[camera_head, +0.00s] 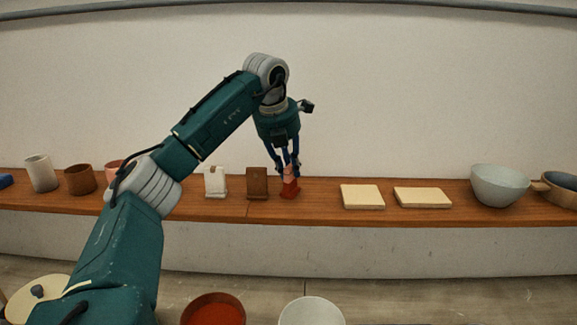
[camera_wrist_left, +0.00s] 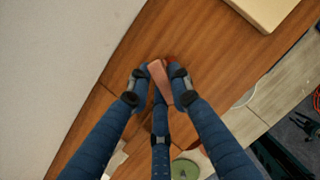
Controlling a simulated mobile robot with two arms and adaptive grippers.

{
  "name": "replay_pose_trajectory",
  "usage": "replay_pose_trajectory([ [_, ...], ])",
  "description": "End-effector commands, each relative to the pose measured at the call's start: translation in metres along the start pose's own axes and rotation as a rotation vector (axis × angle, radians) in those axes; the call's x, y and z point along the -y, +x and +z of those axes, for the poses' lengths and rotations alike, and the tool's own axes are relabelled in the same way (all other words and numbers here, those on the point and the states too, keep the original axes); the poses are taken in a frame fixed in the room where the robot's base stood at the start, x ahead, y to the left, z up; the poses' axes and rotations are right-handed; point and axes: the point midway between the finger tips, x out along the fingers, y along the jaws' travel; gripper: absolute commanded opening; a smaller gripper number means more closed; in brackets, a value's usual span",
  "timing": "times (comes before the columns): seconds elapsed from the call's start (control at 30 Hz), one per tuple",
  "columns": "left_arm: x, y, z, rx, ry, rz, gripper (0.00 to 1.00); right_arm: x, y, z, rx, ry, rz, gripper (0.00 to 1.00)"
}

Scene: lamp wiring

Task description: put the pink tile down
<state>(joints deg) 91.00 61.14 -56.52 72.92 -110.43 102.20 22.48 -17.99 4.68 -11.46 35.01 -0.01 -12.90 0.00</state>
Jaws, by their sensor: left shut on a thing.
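The pink tile (camera_head: 288,174) is small and held upright between the fingers of my left gripper (camera_head: 289,167), above the wooden shelf. The tile also shows in the left wrist view (camera_wrist_left: 160,78), with the blue fingers closed around it. A small red stand (camera_head: 290,190) is directly under the tile on the shelf; whether the tile touches it I cannot tell. The fingers hide part of the tile. My right gripper is in neither view.
On the shelf (camera_head: 320,211), a brown stand (camera_head: 257,184) and a white stand (camera_head: 215,183) are close on the left, with cups farther left. Two cream blocks (camera_head: 362,197) (camera_head: 422,197) and a pale bowl (camera_head: 498,184) lie right. A wall rises behind.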

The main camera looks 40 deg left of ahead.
Motion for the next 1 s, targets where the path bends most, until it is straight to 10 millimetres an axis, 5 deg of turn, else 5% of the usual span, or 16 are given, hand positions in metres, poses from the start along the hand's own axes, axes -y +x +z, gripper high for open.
replay_pose_trajectory([
  [0.27,0.000,0.003,-0.001,0.001,0.000,0.000,0.00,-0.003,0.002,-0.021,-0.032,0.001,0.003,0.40],
  [0.3,0.000,0.002,-0.001,0.001,0.000,0.000,0.25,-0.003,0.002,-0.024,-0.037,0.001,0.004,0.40],
  [0.37,0.000,0.002,-0.001,0.001,0.000,0.000,0.37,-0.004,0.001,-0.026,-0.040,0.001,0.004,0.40],
  [0.77,0.001,-0.004,0.001,0.003,0.000,-0.001,0.38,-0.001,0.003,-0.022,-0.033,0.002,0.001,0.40],
  [1.0,0.002,-0.047,0.001,0.008,0.001,-0.003,0.38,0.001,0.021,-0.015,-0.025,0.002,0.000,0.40],
])
